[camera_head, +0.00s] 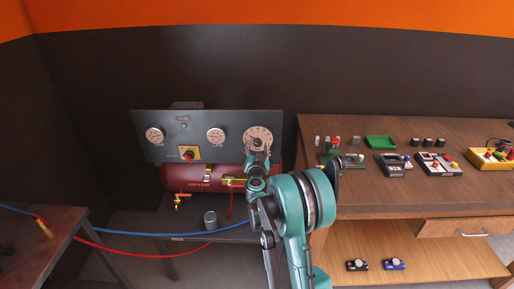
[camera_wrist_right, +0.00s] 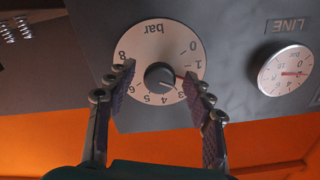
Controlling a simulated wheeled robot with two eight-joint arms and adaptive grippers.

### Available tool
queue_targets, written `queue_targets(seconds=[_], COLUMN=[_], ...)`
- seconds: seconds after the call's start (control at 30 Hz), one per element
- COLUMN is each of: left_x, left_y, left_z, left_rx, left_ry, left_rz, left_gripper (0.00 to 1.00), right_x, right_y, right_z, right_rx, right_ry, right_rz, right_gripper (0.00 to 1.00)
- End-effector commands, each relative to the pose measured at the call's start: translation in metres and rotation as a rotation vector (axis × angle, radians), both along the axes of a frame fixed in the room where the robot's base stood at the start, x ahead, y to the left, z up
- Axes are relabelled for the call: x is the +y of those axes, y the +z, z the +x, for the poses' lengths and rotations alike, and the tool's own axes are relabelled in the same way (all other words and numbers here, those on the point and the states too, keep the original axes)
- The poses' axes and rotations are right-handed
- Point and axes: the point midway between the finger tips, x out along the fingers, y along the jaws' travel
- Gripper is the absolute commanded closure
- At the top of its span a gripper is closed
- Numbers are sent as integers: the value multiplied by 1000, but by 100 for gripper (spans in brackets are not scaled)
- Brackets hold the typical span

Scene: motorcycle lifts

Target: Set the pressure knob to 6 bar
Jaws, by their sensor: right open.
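The pressure knob (camera_wrist_right: 160,76) is a small dark round knob at the centre of a cream dial (camera_wrist_right: 158,45) marked "bar", with numbers from 0 to 8. The dial appears upside down in the right wrist view. A light mark on the knob seems to point near 3 or 4; the exact value is hard to read. In the head view the dial (camera_head: 257,134) is at the panel's right end. My right gripper (camera_wrist_right: 158,73) is open, its fingers on either side of the knob, apart from it. In the head view my right gripper (camera_head: 257,152) covers the dial's lower part. My left gripper is not in view.
The dark panel (camera_head: 236,122) also carries two gauges (camera_head: 155,135) (camera_head: 216,135) and a red-yellow switch (camera_head: 189,154). A dark red tank (camera_head: 205,178) sits below. A workbench (camera_head: 440,190) with several small devices stands at right. Blue and red hoses (camera_head: 150,234) run at lower left.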

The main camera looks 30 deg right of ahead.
Motion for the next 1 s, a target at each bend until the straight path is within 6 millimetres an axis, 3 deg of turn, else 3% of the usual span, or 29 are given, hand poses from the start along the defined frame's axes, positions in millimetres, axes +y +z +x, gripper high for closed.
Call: queue_targets(seconds=[0.27, 0.47, 0.5, 1.0], left_x=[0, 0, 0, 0], left_y=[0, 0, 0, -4], left_z=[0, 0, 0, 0], left_rx=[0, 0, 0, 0], left_ry=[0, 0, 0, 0], left_rz=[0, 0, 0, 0], left_gripper=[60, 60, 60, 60], right_x=[-2, -1, -1, -1], right_y=[0, 0, 0, 0], right_z=[2, 2, 2, 2], right_rx=[0, 0, 0, -59], right_ry=[0, 0, 0, 0], right_rz=[0, 0, 0, 95], right_gripper=[47, 95, 98, 98])
